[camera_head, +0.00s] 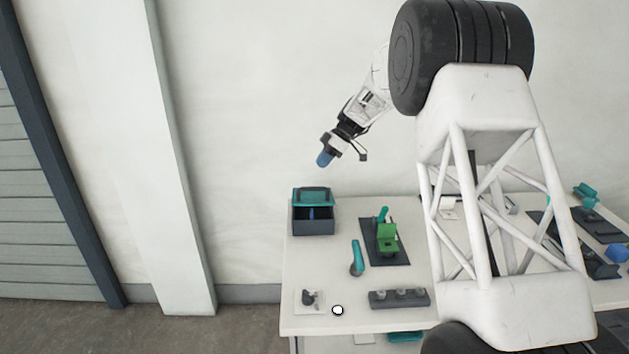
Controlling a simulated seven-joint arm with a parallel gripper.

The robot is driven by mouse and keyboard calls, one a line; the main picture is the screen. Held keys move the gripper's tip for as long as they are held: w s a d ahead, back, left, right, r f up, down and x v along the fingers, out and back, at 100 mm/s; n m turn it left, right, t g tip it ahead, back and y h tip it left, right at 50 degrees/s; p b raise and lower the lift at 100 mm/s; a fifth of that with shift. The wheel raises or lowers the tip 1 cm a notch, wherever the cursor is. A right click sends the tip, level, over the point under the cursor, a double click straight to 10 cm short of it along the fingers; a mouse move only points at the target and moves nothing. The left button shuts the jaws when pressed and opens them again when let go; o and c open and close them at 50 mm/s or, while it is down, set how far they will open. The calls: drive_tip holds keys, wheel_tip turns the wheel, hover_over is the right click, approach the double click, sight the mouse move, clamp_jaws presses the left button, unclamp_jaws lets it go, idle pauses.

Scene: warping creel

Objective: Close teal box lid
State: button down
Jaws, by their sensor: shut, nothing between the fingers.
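The teal box (314,228) stands at the back left of the table, with dark grey walls. Its teal lid (314,196) is open, raised at the back edge of the box. The inside is exposed, and something blue shows in it. My gripper (326,157) is in the air above and slightly right of the box in the picture, angled down to the left and apart from the lid. Its blue tip is shut and empty.
On the white table (317,267), a green fixture (388,238) on a dark plate stands right of the box. A teal-handled tool (356,258) lies before it. A grey block with several knobs (399,298) and a white roll (338,310) are near the front edge.

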wheel_tip(320, 180, up, 6)
drive_tip(key=w+t+h, duration=0.1)
drive_tip(key=t+h, duration=0.1)
drive_tip(key=h, duration=0.1)
drive_tip(key=shift+w+r+h, duration=0.15)
drive_tip(key=shift+h, duration=0.25)
approach(312, 202)
drive_tip(key=shift+w+a, duration=0.95)
drive_tip(key=shift+w, duration=0.25)
drive_tip(key=shift+f, duration=1.1)
drive_tip(key=shift+s+f, duration=0.5)
drive_tip(key=shift+f, duration=0.3)
drive_tip(key=shift+s+f, duration=0.5)
drive_tip(key=shift+f, duration=0.3)
drive_tip(key=shift+s+f, duration=0.5)
drive_tip(key=shift+f, duration=0.3)
